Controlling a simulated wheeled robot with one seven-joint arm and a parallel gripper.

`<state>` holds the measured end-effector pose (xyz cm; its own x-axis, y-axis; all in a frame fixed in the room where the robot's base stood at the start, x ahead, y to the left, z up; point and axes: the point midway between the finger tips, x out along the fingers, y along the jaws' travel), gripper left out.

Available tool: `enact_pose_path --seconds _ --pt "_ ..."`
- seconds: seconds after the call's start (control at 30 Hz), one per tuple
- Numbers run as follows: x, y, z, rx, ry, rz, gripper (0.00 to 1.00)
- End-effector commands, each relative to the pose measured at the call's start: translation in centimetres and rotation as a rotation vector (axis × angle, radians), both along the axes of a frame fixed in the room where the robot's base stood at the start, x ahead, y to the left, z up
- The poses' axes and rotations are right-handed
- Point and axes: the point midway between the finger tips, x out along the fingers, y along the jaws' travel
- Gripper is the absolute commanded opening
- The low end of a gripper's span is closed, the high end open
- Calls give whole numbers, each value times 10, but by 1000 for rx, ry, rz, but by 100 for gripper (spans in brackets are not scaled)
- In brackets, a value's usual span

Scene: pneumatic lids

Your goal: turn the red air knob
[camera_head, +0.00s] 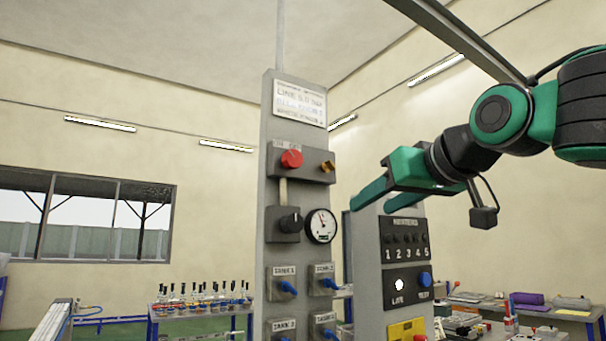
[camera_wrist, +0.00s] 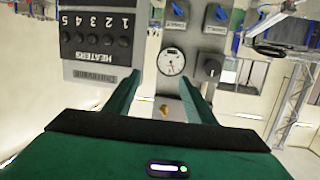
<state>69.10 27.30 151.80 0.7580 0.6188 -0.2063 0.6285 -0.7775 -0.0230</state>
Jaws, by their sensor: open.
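The red air knob (camera_head: 291,158) sits on a grey box high on the tall grey panel (camera_head: 267,190) in the head view, beside a small brass part (camera_head: 328,166). My gripper (camera_head: 368,184) is open and empty to the right of the knob, apart from it, with its green fingers pointing left toward the panel. In the wrist view, which looks upside down, the open fingers (camera_wrist: 162,92) frame the brass part (camera_wrist: 164,109). The red knob does not show there; the right finger or palm seems to cover that area.
Below the red knob are a black knob (camera_head: 291,222) and a round gauge (camera_head: 321,226), then several blue-handled switches (camera_head: 288,286). A heater panel (camera_head: 405,238) stands close below my gripper. A bench with glassware (camera_head: 201,298) is at left.

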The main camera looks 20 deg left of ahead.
Motion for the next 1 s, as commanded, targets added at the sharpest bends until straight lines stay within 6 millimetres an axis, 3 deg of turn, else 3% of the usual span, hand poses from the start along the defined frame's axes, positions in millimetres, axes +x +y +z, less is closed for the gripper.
enact_pose_path --seconds 0.03,0.1,0.2,0.3,0.47,1.0 --pt "-16 22 25 30 -42 51 50" --pt "-34 44 54 66 -89 102 50" --pt "-54 63 82 104 -136 152 50" --pt "-64 72 96 124 -159 177 50" --pt "-59 83 99 129 -165 184 50" --pt "-5 143 99 128 -164 181 50"
